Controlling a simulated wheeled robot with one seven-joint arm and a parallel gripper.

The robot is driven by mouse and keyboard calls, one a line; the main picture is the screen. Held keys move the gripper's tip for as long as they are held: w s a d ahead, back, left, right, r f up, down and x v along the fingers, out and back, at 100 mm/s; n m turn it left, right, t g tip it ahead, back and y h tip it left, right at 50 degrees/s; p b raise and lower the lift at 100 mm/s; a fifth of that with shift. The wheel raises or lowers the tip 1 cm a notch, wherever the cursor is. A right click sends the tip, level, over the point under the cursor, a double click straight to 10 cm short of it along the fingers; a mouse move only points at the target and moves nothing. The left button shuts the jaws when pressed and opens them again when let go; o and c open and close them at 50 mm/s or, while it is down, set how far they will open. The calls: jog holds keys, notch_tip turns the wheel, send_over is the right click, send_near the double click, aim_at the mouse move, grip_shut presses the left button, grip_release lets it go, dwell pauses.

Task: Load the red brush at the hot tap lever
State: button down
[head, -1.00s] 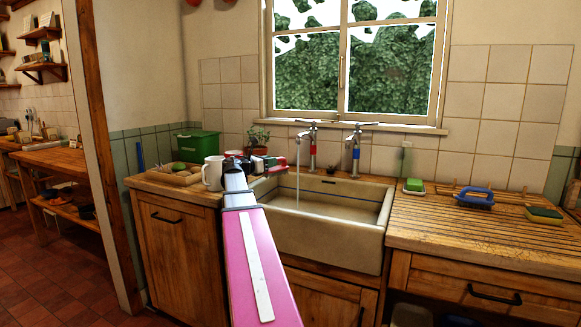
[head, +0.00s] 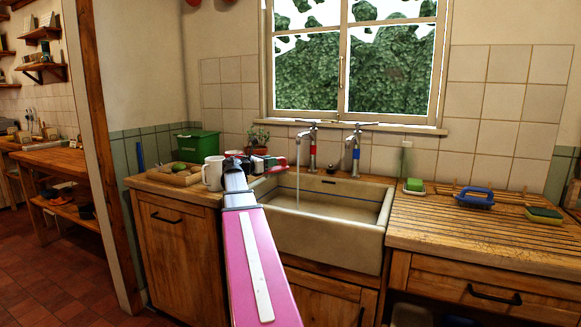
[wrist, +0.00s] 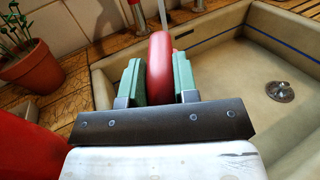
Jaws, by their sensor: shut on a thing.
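My gripper (wrist: 158,78) is shut on the red brush (wrist: 160,58), which stands between its two green finger pads in the wrist view. In the head view the red brush (head: 276,162) shows small at the end of my arm, at the left back of the sink. The hot tap (head: 312,148), with a red band and a lever on top, stands behind the sink, a little right of the brush. Water runs from its spout. The brush appears apart from the tap. The brush's lower part is hidden.
The pale sink (head: 320,240) lies right of my gripper. A cold tap (head: 355,155) with a blue band stands to the right. A potted plant (wrist: 30,65), white mugs (head: 212,172) and a green box (head: 198,146) crowd the counter to the left.

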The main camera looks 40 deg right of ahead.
jog(key=shift+a, duration=0.1)
jog(key=a+r, duration=0.4)
jog(key=shift+a, duration=0.4)
dwell(0.6)
